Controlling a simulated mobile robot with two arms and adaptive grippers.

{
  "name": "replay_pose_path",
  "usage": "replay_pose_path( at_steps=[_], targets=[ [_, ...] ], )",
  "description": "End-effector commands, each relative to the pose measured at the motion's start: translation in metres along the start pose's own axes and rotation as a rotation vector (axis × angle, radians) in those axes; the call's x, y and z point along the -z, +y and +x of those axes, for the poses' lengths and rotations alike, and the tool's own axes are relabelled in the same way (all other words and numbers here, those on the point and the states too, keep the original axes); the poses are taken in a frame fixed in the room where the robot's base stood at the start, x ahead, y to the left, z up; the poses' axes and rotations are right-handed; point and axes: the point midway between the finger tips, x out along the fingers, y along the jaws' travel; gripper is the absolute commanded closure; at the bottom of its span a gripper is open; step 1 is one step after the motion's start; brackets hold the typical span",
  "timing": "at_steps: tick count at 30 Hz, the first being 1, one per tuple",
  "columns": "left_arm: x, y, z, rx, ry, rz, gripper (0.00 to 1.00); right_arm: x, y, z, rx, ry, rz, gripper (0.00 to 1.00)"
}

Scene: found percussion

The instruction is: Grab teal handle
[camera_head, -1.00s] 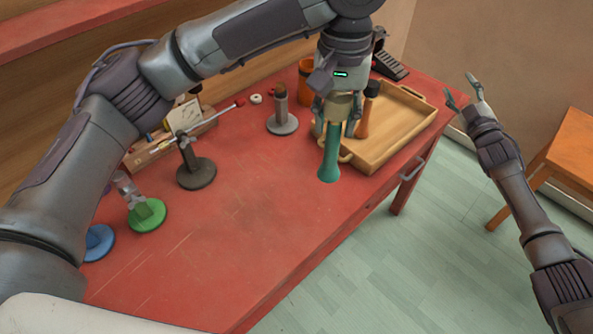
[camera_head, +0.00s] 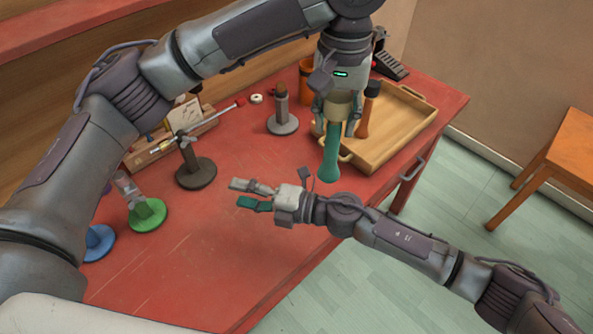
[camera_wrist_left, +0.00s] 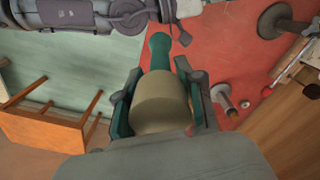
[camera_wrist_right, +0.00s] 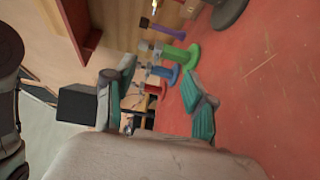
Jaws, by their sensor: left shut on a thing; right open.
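My left gripper (camera_head: 336,112) is shut on the beige head (camera_head: 340,104) of a mallet, above the table near the tray. The mallet's teal handle (camera_head: 330,158) hangs down below the fingers, free of any gripper. In the left wrist view the beige head (camera_wrist_left: 160,102) sits between the fingers and the teal handle (camera_wrist_left: 160,50) points away from the camera. My right gripper (camera_head: 252,195) is open and empty over the table, left of and nearer than the handle's lower end. The right wrist view shows its fingers (camera_wrist_right: 160,98) apart, with no teal handle between them.
The red table's front middle (camera_head: 200,270) is clear.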

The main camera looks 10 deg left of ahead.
Motion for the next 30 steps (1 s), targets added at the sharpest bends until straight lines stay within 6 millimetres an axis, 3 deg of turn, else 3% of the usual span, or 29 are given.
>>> replay_pose_path(
  at_steps=[1, 4, 7, 9, 12, 15, 20, 24, 28, 29, 30],
  targets=[
    [0.0, 0.0, 0.0, 0.0, 0.0, 0.0, 1.0, 0.03, 0.004, 0.013, 0.002, 0.087, -0.032, 0.45],
    [0.0, 0.0, 0.0, 0.0, 0.0, 0.0, 1.0, 0.086, 0.012, 0.03, 0.014, 0.267, -0.118, 0.45],
    [0.0, 0.0, -0.001, 0.0, 0.0, 0.0, 1.0, 0.142, 0.029, 0.038, 0.023, 0.489, -0.289, 0.45],
    [0.0, 0.0, -0.001, 0.0, 0.0, 0.0, 1.0, 0.177, 0.047, 0.035, 0.032, 0.68, -0.497, 0.45],
    [0.0, 0.0, 0.0, 0.0, 0.0, 0.0, 1.0, 0.208, 0.057, 0.02, 0.07, 0.925, -0.789, 0.45],
    [0.0, 0.0, 0.0, 0.0, 0.0, 0.0, 1.0, 0.224, 0.054, -0.004, 0.144, 1.168, -1.078, 0.45],
    [0.0, 0.0, 0.0, 0.0, 0.0, 0.0, 1.0, 0.209, 0.042, -0.048, 0.352, 1.544, -1.512, 0.45],
    [0.0, 0.0, 0.0, 0.0, 0.0, 0.0, 1.0, 0.164, 0.048, -0.084, 0.639, 1.858, -1.844, 0.45],
    [0.0, 0.0, 0.0, 0.0, 0.0, 0.0, 1.0, 0.114, 0.077, -0.111, 0.996, 2.112, -2.069, 0.45],
    [0.0, 0.0, 0.0, 0.0, 0.0, 0.0, 1.0, 0.104, 0.086, -0.115, -1.038, -2.074, 2.023, 0.45],
    [0.0, 0.0, 0.0, 0.0, 0.0, 0.0, 1.0, 0.092, 0.098, -0.121, -1.077, -1.992, 1.927, 0.45]
  ],
)
